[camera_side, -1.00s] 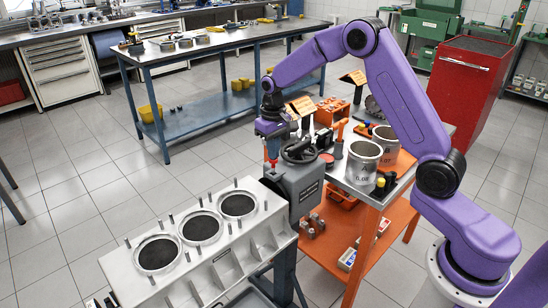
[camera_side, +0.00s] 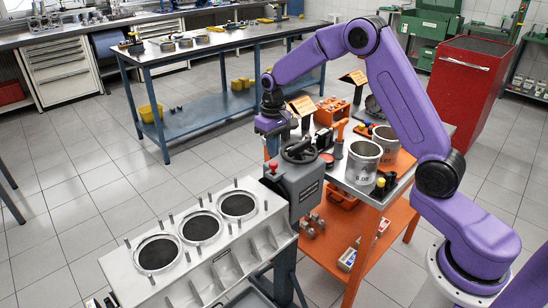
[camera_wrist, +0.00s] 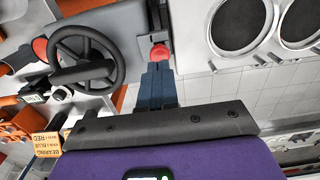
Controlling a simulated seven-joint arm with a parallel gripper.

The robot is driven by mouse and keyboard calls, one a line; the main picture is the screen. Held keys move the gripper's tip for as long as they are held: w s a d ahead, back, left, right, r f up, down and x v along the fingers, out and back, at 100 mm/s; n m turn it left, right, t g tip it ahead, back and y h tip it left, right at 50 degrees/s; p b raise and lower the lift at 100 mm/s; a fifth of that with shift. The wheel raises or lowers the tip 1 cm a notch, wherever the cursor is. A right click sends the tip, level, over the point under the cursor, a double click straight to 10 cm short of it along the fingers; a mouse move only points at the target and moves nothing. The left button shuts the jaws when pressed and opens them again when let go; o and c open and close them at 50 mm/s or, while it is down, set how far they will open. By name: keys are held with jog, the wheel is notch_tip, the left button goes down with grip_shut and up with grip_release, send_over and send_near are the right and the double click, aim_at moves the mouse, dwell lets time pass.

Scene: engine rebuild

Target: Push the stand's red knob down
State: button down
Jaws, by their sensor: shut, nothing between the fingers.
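The stand's red knob (camera_side: 273,166) shows at the left side of the grey stand head (camera_side: 302,182), by the end of the engine block. My gripper (camera_side: 272,148) is above the knob with its fingers pointing down. Its fingers are shut and hold nothing. In the wrist view the red knob (camera_wrist: 158,50) is just beyond the tips of my dark blue gripper fingers (camera_wrist: 158,66). I cannot tell whether the tips touch the knob. The knob's stem is partly hidden.
A black handwheel (camera_side: 299,151) sits on top of the stand head, close to the right of my gripper. The engine block (camera_side: 215,255) with open cylinders lies in front to the left. An orange-framed cart (camera_side: 372,198) with metal cylinders stands to the right.

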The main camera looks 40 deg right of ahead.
aim_at(273, 164)
jog(key=shift+r, duration=2.85)
